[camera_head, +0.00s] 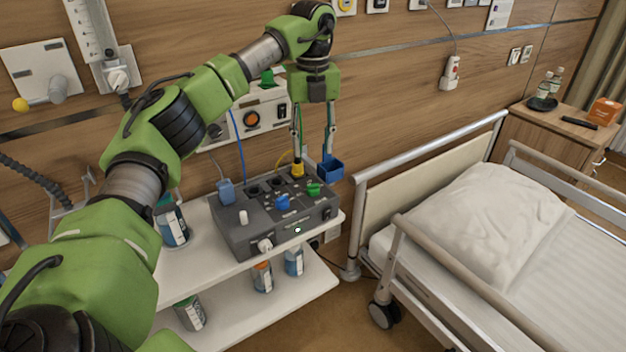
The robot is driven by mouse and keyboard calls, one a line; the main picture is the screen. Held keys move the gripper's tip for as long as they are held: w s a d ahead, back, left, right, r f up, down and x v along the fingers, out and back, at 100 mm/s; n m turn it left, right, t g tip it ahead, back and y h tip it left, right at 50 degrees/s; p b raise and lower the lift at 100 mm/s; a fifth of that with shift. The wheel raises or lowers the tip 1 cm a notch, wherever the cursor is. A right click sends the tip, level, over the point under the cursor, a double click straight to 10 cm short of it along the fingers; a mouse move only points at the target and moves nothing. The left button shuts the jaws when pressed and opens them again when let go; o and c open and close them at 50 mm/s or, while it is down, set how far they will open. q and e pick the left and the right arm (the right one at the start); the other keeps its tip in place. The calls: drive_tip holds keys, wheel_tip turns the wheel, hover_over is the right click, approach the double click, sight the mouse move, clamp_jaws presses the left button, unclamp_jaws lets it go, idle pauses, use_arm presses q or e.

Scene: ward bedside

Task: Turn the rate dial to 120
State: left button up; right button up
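A dark grey control box (275,215) stands on the upper white shelf. Its top carries a blue knob (282,203), a green knob (314,188), a white knob (243,217) and a yellow part (297,171). A whitish round knob (265,245) is on its front face. The labels are too small to read, so I cannot tell which is the rate dial or its setting. My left gripper (314,155) points down over the box's back right corner, fingers spread apart with nothing visible between them. One finger overlaps the yellow part; contact is unclear. My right gripper is out of view.
A small blue container (331,168) is beside the box's back right corner. A blue plug (226,191) with a cable is at its back left. Several bottles stand on the shelves. The bed rail (430,150) is close on the right. My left arm covers much of the left side.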

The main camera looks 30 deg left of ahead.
sight(313, 184)
use_arm(q)
wheel_tip(313, 184, down, 11)
drive_tip(key=shift+r+p, duration=0.15)
drive_tip(key=shift+p, duration=0.35)
drive_tip(key=c, duration=1.1)
